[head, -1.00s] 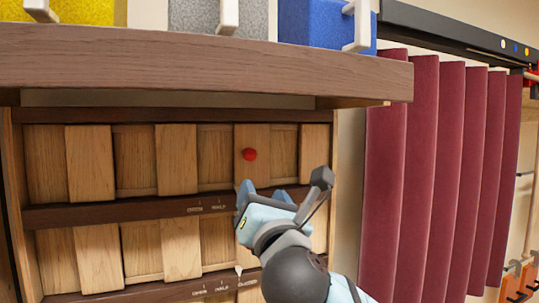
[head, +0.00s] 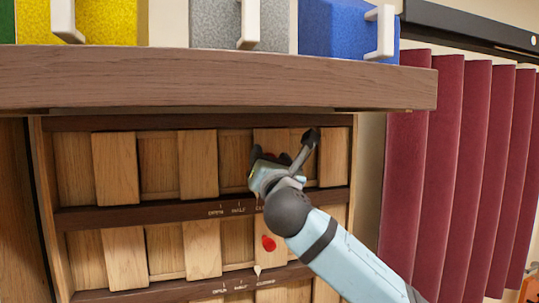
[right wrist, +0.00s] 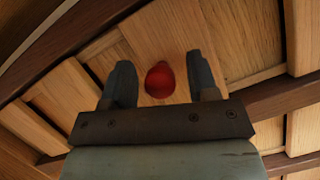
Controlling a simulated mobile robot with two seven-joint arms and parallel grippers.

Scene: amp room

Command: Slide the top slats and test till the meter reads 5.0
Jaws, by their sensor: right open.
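The top row of wooden slats (head: 198,164) sits in a frame under a thick shelf. Its dark lower rail (head: 150,211) carries marks reading OPEN and HALF, with a third mark partly covered by my arm. My right gripper (head: 270,160) is at the right part of this row. In the right wrist view its open fingers (right wrist: 159,62) stand either side of a red knob (right wrist: 160,80) on a slat, with gaps showing. That knob is mostly hidden by the gripper in the head view. The lower row (head: 202,249) has another red knob (head: 268,243). No meter shows. My left gripper is out of view.
The thick wooden shelf (head: 210,80) juts out just above the slats. Yellow (head: 103,22), grey (head: 215,28) and blue (head: 340,30) blocks with pale handles stand on it. Dark red pleated panels (head: 455,150) hang at the right.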

